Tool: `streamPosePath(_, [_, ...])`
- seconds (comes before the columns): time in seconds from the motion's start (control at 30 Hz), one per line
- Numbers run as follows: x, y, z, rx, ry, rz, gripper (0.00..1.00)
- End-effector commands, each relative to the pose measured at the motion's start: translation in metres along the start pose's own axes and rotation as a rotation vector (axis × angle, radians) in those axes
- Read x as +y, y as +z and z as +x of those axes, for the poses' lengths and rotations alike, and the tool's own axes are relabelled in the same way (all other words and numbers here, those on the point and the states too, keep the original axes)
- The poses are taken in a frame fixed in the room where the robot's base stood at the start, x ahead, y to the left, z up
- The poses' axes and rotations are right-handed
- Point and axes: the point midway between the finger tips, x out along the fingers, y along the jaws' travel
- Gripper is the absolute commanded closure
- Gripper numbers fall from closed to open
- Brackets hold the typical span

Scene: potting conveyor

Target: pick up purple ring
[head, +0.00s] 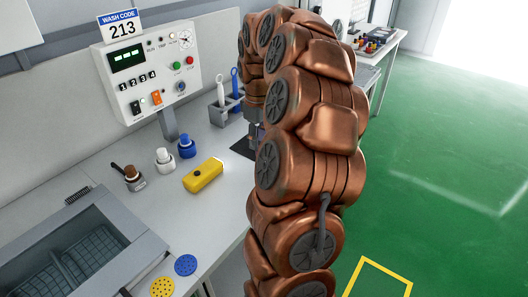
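My copper-coloured arm fills the middle of the head view and hides part of the bench. My gripper (254,117) shows only in part at the arm's left edge, low over the bench near a dark mat (241,149). A small purplish patch (261,132) shows beside the gripper. I cannot tell whether this is the purple ring or whether the gripper touches it. The fingertips are hidden, so I cannot tell whether the gripper is open or shut.
A control panel (150,75) stands at the back. A sink (78,250) and blue disc (185,265) are in front.

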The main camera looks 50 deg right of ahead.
Motion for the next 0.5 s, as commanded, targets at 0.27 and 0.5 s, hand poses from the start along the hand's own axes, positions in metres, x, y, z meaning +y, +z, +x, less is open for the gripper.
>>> streamPosePath(0.27, [0.003,0.004,0.031,-0.006,-0.006,0.0,0.64])
streamPosePath(0.5, [0.003,0.004,0.05,-0.002,-0.003,0.001,0.64])
